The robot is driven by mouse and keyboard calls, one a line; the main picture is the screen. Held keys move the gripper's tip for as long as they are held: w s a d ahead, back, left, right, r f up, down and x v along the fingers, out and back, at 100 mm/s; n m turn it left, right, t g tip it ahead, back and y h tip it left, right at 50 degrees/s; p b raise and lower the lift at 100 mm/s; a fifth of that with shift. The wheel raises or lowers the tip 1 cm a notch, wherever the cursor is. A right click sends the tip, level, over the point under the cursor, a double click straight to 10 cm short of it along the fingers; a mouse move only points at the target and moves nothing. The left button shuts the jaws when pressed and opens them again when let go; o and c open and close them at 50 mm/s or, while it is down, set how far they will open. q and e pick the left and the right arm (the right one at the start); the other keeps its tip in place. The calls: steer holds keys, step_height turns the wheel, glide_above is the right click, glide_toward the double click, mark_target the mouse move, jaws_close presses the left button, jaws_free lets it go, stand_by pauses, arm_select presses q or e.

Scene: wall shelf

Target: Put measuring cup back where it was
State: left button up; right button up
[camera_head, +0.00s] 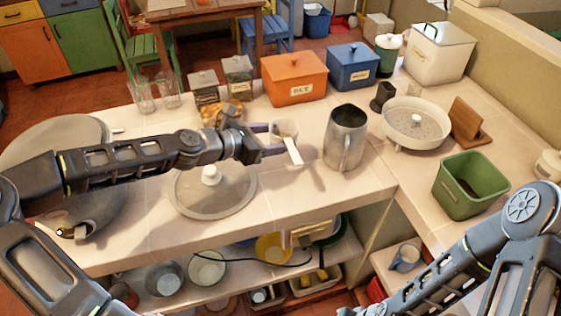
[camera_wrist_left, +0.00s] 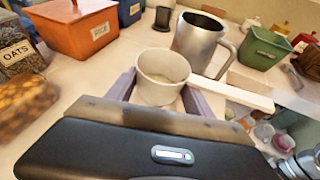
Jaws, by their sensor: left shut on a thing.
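The white measuring cup (camera_head: 287,130) has a long flat handle that points toward the front of the counter in the head view. My left gripper (camera_head: 277,139) is shut on the cup. In the left wrist view the cup (camera_wrist_left: 162,77) sits upright between the two purple-grey fingers (camera_wrist_left: 160,95), with its handle out to the right. It is over the tiled counter (camera_head: 322,205), left of the metal pitcher (camera_head: 345,138). I cannot tell whether its base touches the counter. My right arm shows at the lower right, but its gripper is out of the picture.
An orange rice box (camera_head: 294,80) and a blue box (camera_head: 352,66) stand behind. A glass lid (camera_head: 214,190) lies in front of my left arm. A white colander (camera_head: 415,124) and a green bin (camera_head: 471,186) stand to the right. Bare counter lies in front of the pitcher.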

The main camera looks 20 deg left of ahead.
mark_target(277, 168)
arm_select(q)
steer(key=shift+f, duration=1.85)
steer(key=shift+f, duration=0.5)
step_height(277, 168, down, 4)
steer(key=shift+r+p, duration=0.25)
steer(key=shift+p, duration=0.3)
steer(key=o, duration=1.6)
steer(key=shift+f+b, duration=0.3)
steer(key=shift+b, duration=0.2)
steer(key=shift+d+r+b+v, duration=0.1)
steer(key=shift+b+v, duration=0.05)
steer(key=shift+v, duration=1.85)
steer(key=shift+d+r+b+v, duration=0.1)
steer(key=shift+r+b+v, duration=0.05)
steer(key=shift+v, duration=1.8)
